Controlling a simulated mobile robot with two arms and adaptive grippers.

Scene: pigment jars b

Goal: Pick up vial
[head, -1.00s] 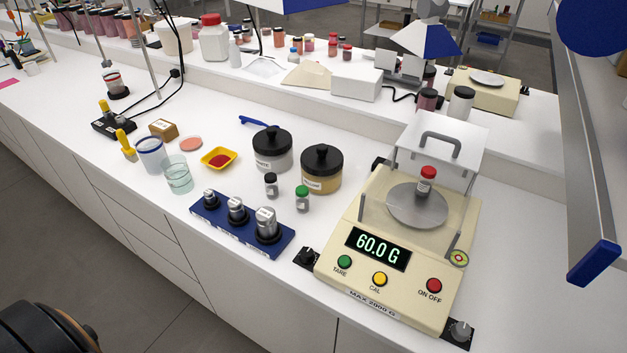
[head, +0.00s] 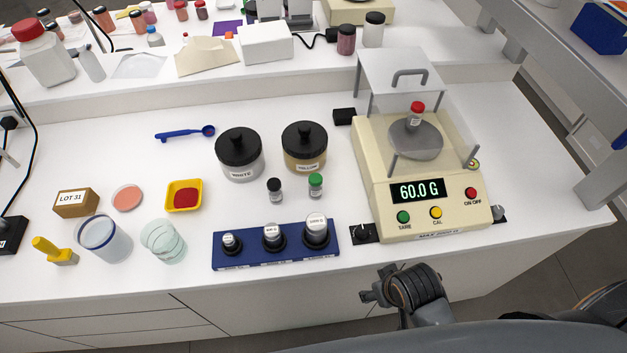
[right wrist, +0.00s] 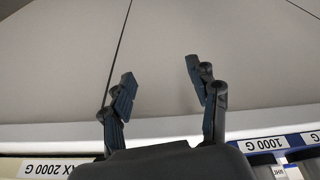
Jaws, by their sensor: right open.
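Three small vials show in the head view. A red-capped vial (head: 415,115) stands on the round pan of the scale (head: 377,205), which reads 60.0 G. A green-capped vial (head: 315,186) and a dark-capped vial (head: 274,191) stand upright on the counter in front of two large jars. My right gripper (right wrist: 160,88) is open and empty in the right wrist view, with cabinet fronts behind its fingers. In the head view, a dark part of my right arm shows in front of the counter edge, apart from the vials. My left gripper is not in view.
A white jar (head: 239,155) and a yellow jar (head: 304,147) stand behind the loose vials. A blue weight block (head: 252,260) lies in front of them. A clear cover with a handle (head: 409,76) stands over the scale.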

